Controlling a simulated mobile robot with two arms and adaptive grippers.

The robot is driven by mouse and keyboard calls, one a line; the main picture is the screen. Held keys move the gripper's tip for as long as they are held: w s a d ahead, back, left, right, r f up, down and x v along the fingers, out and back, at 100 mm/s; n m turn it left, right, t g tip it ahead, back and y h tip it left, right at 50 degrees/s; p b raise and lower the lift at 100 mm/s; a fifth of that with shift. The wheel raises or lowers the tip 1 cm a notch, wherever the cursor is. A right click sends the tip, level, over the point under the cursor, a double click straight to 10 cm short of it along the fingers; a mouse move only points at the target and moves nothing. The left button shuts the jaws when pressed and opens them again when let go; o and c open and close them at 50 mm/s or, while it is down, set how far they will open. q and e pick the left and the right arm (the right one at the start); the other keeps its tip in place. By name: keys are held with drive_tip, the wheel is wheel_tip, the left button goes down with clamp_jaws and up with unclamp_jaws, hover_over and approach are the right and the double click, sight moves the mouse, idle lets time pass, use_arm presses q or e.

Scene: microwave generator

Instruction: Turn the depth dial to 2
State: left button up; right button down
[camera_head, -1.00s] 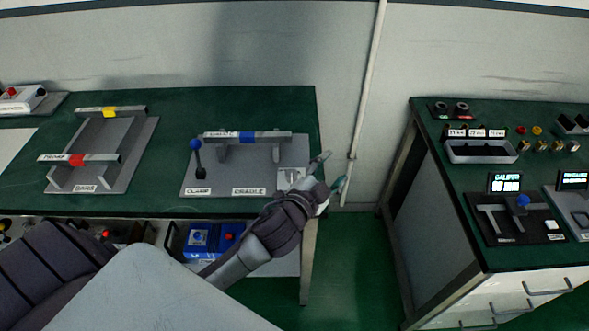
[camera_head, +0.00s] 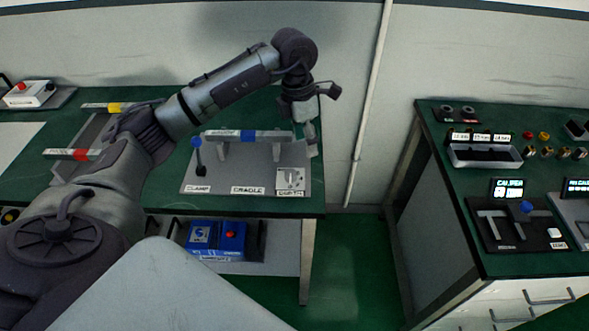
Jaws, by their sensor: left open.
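The depth dial (camera_head: 290,179) is a small light knob on a pale square panel at the right front corner of the grey cradle plate (camera_head: 228,178). A label below it is too small to read surely, and so is its setting. My left arm arches over the bench from the left. My left gripper (camera_head: 308,138) hangs down above and slightly behind the dial, apart from it, open and empty. The bar with a blue band (camera_head: 248,136) rests on the cradle just left of the gripper. My right gripper is out of view.
A clamp lever with a blue knob (camera_head: 197,143) stands at the plate's left. Another rack with a red-banded bar (camera_head: 80,154) is partly behind my arm. A blue box (camera_head: 215,240) sits on the lower shelf. A second bench with a caliper station (camera_head: 505,222) stands right, across a gap.

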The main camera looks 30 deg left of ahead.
sight(292, 172)
use_arm(q)
drive_tip(key=shift+y, duration=0.8)
drive_tip(key=a+f+p, duration=0.1)
drive_tip(key=f, duration=0.2)
drive_tip(key=a+f+p, duration=0.1)
drive_tip(key=f, duration=0.3)
drive_tip(key=a+f+p, duration=0.1)
drive_tip(key=f+p, duration=0.1)
drive_tip(key=f, duration=0.2)
drive_tip(key=shift+s+a+f, duration=0.1)
drive_tip(key=shift+s+a, duration=0.15)
drive_tip(key=shift+f, duration=0.65)
clamp_jaws()
drive_tip(key=shift+n, duration=0.3)
